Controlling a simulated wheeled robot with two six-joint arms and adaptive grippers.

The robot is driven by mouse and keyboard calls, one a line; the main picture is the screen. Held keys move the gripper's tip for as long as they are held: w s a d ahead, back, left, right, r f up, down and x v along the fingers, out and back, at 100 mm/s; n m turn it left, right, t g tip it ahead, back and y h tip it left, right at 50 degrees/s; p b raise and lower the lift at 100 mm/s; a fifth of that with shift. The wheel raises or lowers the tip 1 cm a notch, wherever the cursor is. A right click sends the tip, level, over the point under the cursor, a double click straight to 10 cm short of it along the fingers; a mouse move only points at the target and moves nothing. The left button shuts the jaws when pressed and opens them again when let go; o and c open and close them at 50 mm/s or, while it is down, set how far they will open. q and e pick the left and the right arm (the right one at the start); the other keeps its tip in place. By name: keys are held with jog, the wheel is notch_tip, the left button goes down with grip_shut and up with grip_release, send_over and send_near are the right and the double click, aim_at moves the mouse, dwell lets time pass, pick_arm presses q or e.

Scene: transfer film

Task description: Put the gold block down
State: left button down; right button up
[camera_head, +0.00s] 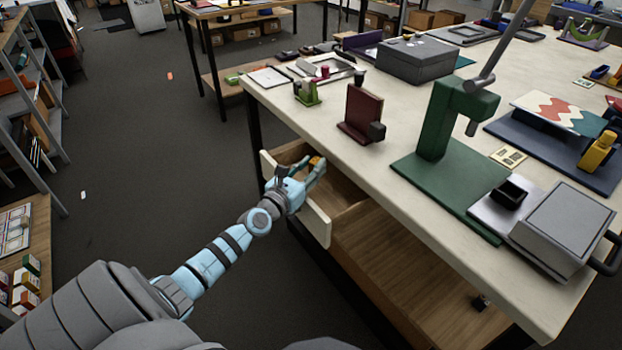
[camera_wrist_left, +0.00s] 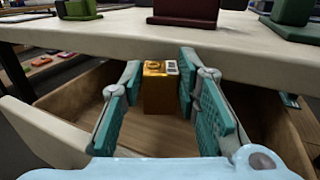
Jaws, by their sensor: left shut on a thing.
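The gold block (camera_wrist_left: 160,88) shows in the left wrist view between the teal fingers of my left gripper (camera_wrist_left: 160,92), with a dark round mark and a pale label on its top. My left gripper is shut on it. In the head view my left gripper (camera_head: 303,170) reaches over the open drawer (camera_head: 317,220) under the table edge, and only a bit of the gold block (camera_head: 316,162) shows past the fingers. In the wrist view the block is inside the drawer space; whether it touches the drawer floor I cannot tell. My right gripper is not in view.
The white tabletop (camera_head: 330,150) overhangs the drawer closely above my gripper. A dark red stand (camera_head: 362,112) and a green press (camera_head: 440,125) stand on it. The drawer's pale front (camera_wrist_left: 45,130) and wooden walls enclose the gripper. The wooden drawer floor looks largely bare.

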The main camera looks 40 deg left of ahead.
pick_arm(q)
jog(key=shift+f+b, duration=0.4)
jog(key=shift+f, duration=0.05)
jog(key=c, duration=1.2)
grip_release()
jog(key=shift+s+f, duration=0.1)
jog(key=shift+s, duration=0.1)
jog(key=shift+d+f, duration=0.1)
jog(key=shift+r+p, duration=0.45)
jog(key=shift+p, duration=0.1)
jog(key=shift+s+r+p, duration=0.15)
jog(key=shift+r+p, duration=0.05)
jog(key=shift+p, duration=0.15)
jog(key=s+d, duration=0.1)
jog(key=s, duration=1)
jog(key=shift+p, duration=0.35)
